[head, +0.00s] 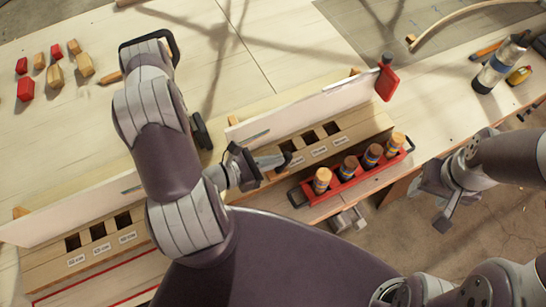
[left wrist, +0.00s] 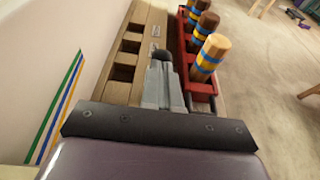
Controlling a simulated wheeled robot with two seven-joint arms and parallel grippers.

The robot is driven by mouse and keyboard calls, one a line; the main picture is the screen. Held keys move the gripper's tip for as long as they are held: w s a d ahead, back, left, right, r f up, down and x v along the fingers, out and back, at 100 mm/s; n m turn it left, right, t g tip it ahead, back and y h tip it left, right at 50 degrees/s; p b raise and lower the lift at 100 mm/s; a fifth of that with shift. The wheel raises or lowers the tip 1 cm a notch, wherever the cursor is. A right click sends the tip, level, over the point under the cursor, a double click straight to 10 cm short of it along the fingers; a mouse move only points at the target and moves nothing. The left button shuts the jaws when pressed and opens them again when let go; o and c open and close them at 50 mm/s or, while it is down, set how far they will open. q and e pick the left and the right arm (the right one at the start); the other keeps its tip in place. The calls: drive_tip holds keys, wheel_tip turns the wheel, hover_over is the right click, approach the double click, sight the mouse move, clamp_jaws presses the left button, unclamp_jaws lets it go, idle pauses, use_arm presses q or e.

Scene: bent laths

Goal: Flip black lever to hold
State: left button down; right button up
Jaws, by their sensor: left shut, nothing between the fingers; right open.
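A small black rounded knob, which may be the tip of the black lever (head: 287,158), shows at the fingertips of my left gripper (head: 272,161). In the left wrist view the black knob (left wrist: 163,55) sits just beyond the shut fingers of the left gripper (left wrist: 160,82); I cannot tell whether they touch. The lever's base is hidden. The left gripper is shut and empty, above the wooden slotted block (head: 345,140). The slot labels are too small to read. My right gripper (head: 446,207) is open and empty at the right, off the bench edge.
A red rack (head: 345,186) with several banded wooden pegs stands close beside the slotted block. A long white board (head: 300,108) runs behind it, with a red piece (head: 387,83) at its end. Another black part (head: 200,130) is behind my left arm. Red and wooden blocks lie upper left.

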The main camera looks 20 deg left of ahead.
use_arm(q)
drive_tip(key=shift+d, duration=0.1)
drive_tip(key=shift+s, duration=0.1)
drive_tip(key=shift+a, duration=0.25)
drive_tip(key=shift+s+a, duration=0.25)
drive_tip(key=b+v, duration=0.1)
drive_tip(key=v, duration=1)
drive_tip(key=shift+s+r+b, duration=0.15)
drive_tip(key=shift+s+b, duration=0.1)
drive_tip(key=shift+b, duration=0.1)
drive_tip(key=shift+a, duration=0.1)
